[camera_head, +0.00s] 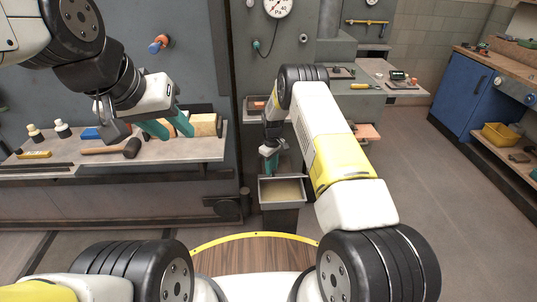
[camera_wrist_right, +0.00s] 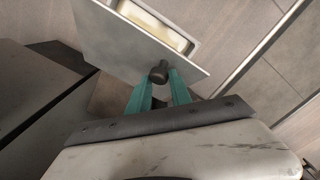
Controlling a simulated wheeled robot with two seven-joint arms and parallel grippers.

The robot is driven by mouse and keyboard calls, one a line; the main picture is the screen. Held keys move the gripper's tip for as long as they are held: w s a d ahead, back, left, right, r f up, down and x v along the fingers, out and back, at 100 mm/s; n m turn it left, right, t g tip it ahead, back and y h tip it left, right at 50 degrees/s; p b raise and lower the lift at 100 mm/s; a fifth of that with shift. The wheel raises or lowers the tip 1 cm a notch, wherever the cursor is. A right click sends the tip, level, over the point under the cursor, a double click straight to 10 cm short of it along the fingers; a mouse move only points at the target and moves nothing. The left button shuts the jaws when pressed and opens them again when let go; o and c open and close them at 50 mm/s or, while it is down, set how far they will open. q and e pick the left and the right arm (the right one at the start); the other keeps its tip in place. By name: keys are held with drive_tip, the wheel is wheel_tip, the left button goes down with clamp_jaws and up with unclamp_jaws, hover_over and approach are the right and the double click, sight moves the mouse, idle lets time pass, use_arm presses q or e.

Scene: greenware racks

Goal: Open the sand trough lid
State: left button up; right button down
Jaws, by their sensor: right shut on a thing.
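The sand trough (camera_head: 282,205) is a grey box low in front of the machine, with pale sand (camera_head: 284,191) showing inside it. Its lid (camera_wrist_right: 125,45) is a flat grey plate with a dark round knob (camera_wrist_right: 159,72), seen in the right wrist view. The lid stands away from the opening, and sand (camera_wrist_right: 150,24) shows past its edge. My right gripper (camera_wrist_right: 160,92) is shut on the knob with its teal fingers; in the head view it (camera_head: 271,162) is at the trough's back edge. My left gripper (camera_head: 169,126) is open and empty above the left bench.
The left bench (camera_head: 190,150) holds a mallet (camera_head: 120,148), small bottles (camera_head: 62,129) and a tan block (camera_head: 205,124). A gauge (camera_head: 278,7) is on the machine behind. A blue cabinet (camera_head: 465,98) stands far right. Floor right of the trough is clear.

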drive_tip(key=shift+w+d+f, duration=0.1)
drive_tip(key=shift+w+d, duration=0.1)
drive_tip(key=shift+d, duration=0.45)
drive_tip(key=c, duration=1.4)
unclamp_jaws()
drive_tip(key=shift+f, duration=0.1)
drive_tip(key=shift+s, duration=0.1)
drive_tip(key=r, duration=0.8)
drive_tip(key=shift+a, duration=0.25)
